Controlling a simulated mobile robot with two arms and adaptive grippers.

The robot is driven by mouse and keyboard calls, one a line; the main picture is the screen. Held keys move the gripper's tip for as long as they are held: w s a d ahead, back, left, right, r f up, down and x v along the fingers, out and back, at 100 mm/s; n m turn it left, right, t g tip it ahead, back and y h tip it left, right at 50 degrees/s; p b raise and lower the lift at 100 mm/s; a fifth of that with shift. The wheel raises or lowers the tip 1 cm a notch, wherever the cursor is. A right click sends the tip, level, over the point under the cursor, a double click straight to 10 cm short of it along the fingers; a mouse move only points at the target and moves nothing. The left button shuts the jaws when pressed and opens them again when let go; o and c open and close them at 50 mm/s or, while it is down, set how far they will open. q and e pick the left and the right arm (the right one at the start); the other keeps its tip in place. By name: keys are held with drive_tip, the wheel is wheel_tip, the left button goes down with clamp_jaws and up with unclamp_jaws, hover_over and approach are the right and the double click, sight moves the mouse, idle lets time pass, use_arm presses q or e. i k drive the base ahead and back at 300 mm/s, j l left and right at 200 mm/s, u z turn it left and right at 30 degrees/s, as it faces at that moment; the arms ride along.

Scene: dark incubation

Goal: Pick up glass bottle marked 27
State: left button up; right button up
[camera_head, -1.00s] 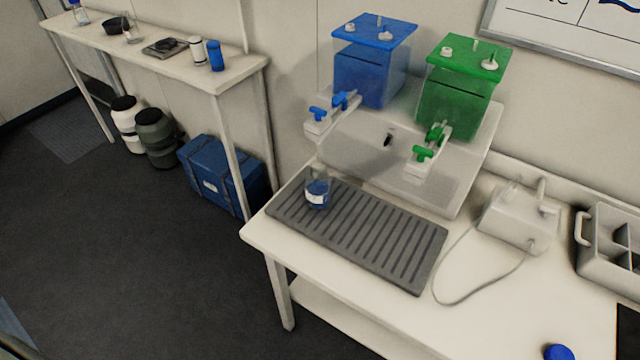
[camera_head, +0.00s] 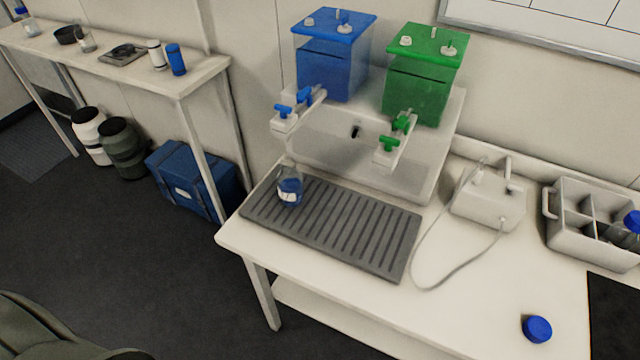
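A small glass bottle (camera_head: 290,187) with blue liquid and a pale label stands upright near the left end of the grey ribbed drip mat (camera_head: 345,235). It has no visible cap, and any number on its label is too small to read. Another bottle with a blue cap (camera_head: 630,224) sits in the divided carrier at the right edge, partly cut off; its marking cannot be read. Neither of my grippers is in view.
Blue (camera_head: 332,60) and green (camera_head: 425,80) tanks with taps stand on a pale housing behind the mat. A corded device (camera_head: 488,203), a divided carrier (camera_head: 568,228) and a loose blue cap (camera_head: 537,329) are on the bench (camera_head: 460,310). A side shelf (camera_head: 190,82) holds several items.

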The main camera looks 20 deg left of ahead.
sight(290, 180)
drive_tip(key=j+z, duration=0.45)
drive_tip(key=j, duration=0.35)
drive_tip(key=k+j+z, duration=0.1)
drive_tip(key=j+z, duration=0.35)
drive_tip(key=j, duration=0.35)
